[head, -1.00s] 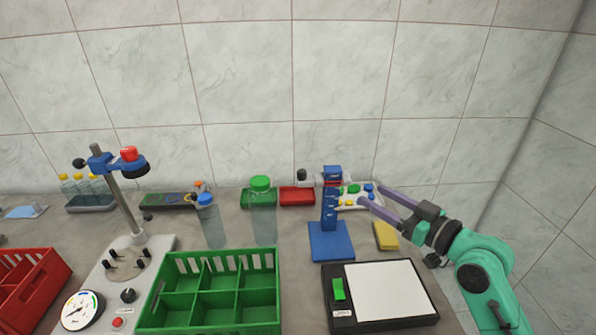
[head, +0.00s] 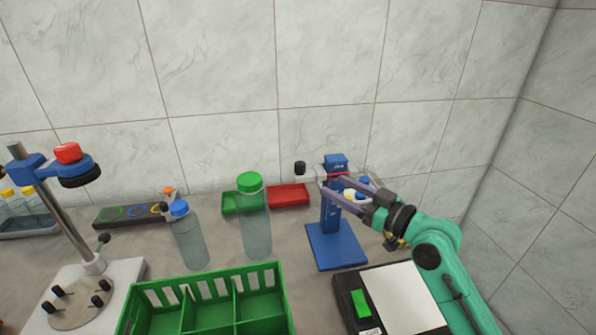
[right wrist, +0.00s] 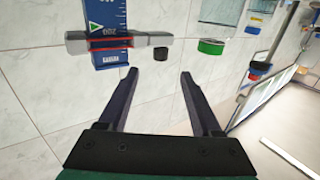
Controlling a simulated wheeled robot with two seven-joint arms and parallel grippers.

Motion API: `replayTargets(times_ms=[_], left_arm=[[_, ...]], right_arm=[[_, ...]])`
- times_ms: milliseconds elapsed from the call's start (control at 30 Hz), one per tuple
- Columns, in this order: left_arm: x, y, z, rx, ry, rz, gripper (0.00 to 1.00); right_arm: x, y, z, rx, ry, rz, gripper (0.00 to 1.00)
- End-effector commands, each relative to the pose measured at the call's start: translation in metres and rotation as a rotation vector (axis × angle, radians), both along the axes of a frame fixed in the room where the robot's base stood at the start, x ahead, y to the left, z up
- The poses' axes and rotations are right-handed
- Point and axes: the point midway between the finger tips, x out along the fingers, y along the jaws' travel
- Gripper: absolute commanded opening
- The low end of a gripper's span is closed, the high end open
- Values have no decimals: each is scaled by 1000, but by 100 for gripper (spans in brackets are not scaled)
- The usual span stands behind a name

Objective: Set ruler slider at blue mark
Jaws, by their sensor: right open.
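The blue upright ruler (head: 331,215) stands on a blue square base (head: 335,245). Its grey slider (right wrist: 78,43) spans the blue ruler face (right wrist: 106,15) in the right wrist view, with red lines across its window and a black knob (right wrist: 160,53) at one side. A green triangle shows on the ruler face; I cannot make out a blue mark. My right gripper (right wrist: 160,72) is open and empty, its fingertips short of the knob, which appears between them. In the head view the right gripper (head: 324,186) is at the ruler's upper part and partly covers it. My left gripper is out of view.
A green-capped bottle (head: 255,225) and a blue-capped bottle (head: 188,240) stand left of the ruler. A green divided crate (head: 262,266) and a black-framed white panel (head: 400,300) are in front. A red tray (head: 290,194) lies behind, near the tiled wall.

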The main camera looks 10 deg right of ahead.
Motion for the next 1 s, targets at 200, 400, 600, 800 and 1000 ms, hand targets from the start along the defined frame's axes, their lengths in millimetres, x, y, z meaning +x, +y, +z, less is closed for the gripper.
replayTargets(times_ms=[200, 400, 600, 800, 1000], left_arm=[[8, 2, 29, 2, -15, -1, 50], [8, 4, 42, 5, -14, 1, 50], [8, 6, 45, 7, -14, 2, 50], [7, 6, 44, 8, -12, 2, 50], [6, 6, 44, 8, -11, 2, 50]], right_arm=[[47, 32, 9, 3, -1, 1, 66], [88, 60, 7, 2, -1, 3, 66], [106, 72, 3, -2, 0, 2, 66], [107, 72, 2, -3, -1, 2, 66], [107, 72, 2, -3, -1, 2, 1]])
